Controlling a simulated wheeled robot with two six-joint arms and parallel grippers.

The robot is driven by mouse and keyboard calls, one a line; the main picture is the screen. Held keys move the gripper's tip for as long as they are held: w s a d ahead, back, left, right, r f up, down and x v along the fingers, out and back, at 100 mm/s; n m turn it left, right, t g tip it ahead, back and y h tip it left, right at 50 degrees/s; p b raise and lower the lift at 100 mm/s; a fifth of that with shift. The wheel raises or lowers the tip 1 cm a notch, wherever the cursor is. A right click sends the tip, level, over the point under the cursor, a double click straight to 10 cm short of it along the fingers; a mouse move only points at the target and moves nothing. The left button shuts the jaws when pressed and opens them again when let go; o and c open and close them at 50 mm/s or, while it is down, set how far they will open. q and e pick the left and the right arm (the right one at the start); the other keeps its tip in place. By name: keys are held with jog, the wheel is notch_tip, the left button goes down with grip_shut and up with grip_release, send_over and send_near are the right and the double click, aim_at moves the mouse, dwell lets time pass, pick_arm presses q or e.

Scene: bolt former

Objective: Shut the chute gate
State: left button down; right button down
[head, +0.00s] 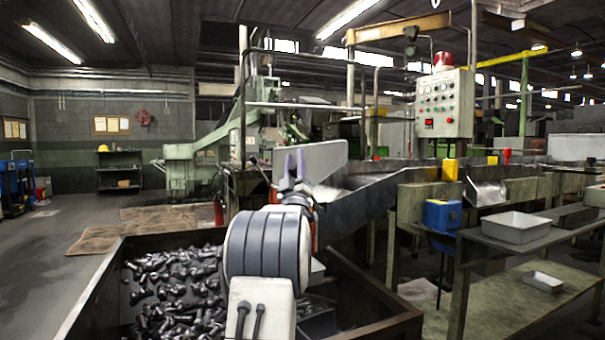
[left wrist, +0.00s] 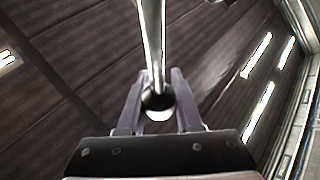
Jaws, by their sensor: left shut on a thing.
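My left gripper (head: 293,172) is raised at the end of the chute (head: 365,195), above the bolt bin. In the left wrist view its two fingers (left wrist: 158,105) close around the dark rounded end of a shiny metal rod (left wrist: 151,40). The rod runs up out of that picture; it looks like a handle, but I cannot see what it joins. A flat grey plate (head: 322,158) stands upright at the chute's near end, just right of the fingers, and may be the chute gate. My arm hides its lower part. My right gripper is not in view.
A dark bin (head: 365,300) full of bolts (head: 170,280) lies below my arm. A workbench (head: 500,250) with a grey tray (head: 516,227) and a blue box (head: 442,214) are at right. A control box (head: 444,103) stands behind the chute. The left floor is mostly clear.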

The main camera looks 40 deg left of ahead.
pick_arm(q)
jog(key=shift+s+f+n+y+b, duration=0.2)
jog(key=shift+f+n+y+b, duration=0.15)
jog(key=shift+n, duration=0.25)
jog(key=shift+a+r+g+y, duration=0.1)
jog(key=shift+g+y, duration=0.15)
jog(key=shift+g, duration=0.15)
jog(key=c, duration=0.6)
grip_release()
jog(key=shift+s, duration=0.1)
jog(key=v, duration=1)
jog(key=shift+b, duration=0.35)
